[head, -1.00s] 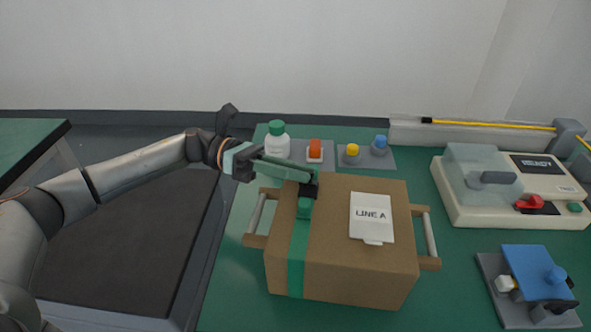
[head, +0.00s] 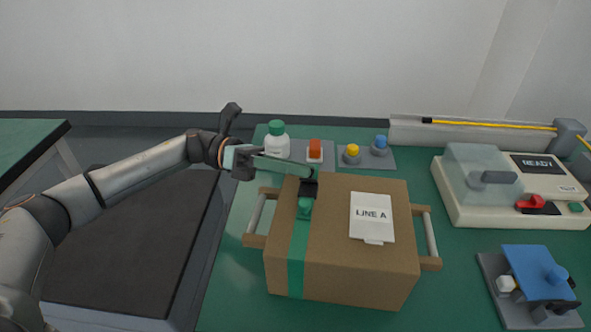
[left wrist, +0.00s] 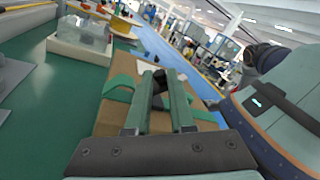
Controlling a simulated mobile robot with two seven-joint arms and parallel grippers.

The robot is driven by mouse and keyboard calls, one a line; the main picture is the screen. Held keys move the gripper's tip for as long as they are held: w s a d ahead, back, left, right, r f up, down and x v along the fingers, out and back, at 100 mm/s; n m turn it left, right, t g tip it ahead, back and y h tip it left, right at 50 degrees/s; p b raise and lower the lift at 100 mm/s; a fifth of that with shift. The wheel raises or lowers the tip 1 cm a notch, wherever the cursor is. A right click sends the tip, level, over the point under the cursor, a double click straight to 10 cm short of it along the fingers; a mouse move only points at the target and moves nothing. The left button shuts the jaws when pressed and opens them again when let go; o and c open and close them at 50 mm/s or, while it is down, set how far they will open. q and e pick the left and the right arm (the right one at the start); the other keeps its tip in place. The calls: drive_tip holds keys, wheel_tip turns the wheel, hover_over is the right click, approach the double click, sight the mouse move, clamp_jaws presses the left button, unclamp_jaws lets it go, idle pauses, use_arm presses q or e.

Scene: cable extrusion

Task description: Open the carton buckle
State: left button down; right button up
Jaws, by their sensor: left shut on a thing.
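The brown carton (head: 345,262) stands on the green table with a green strap (head: 298,252) running over its left part. The dark and green buckle (head: 306,193) sits on the carton's top on that strap. My left gripper (head: 312,178) comes in from the left, with its green fingers at the buckle and shut on it. In the left wrist view the two fingers (left wrist: 160,90) reach over the carton (left wrist: 118,88) and the strap (left wrist: 120,84), with a dark piece between their tips. The exact contact is partly hidden by the fingers. My right gripper is not in view.
A white LINE A card (head: 371,216) lies on the carton. Carrying handles (head: 430,236) flank the carton. Behind are a white bottle (head: 278,143) and several coloured knobs. A machine marked READY (head: 510,188) and a blue-topped fixture (head: 530,275) stand at right.

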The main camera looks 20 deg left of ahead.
use_arm(q)
drive_tip(key=n, duration=0.2)
drive_tip(key=w+n, duration=0.1)
drive_tip(key=n, duration=0.1)
drive_tip(key=n+t+h, duration=0.1)
drive_tip(key=shift+w+a+n, duration=0.2)
drive_tip(key=shift+w+n, duration=0.1)
drive_tip(key=shift+n, duration=0.1)
drive_tip(key=n, duration=0.2)
drive_tip(key=shift+w+f+n, duration=0.15)
drive_tip(key=shift+w+n, duration=0.1)
drive_tip(key=shift+n, duration=0.05)
drive_tip(key=shift+w+a+f+n+t+h+p, duration=0.1)
drive_tip(key=shift+n+t+h+p, duration=0.15)
drive_tip(key=shift+n, duration=0.25)
drive_tip(key=shift+w+f+n+t+h+p, duration=0.1)
drive_tip(key=shift+n+t+p, duration=0.05)
drive_tip(key=shift+n+t, duration=0.3)
drive_tip(key=shift+n, duration=0.35)
drive_tip(key=c, duration=0.8)
unclamp_jaws()
drive_tip(key=shift+o, duration=0.2)
drive_tip(key=shift+a+f, duration=0.1)
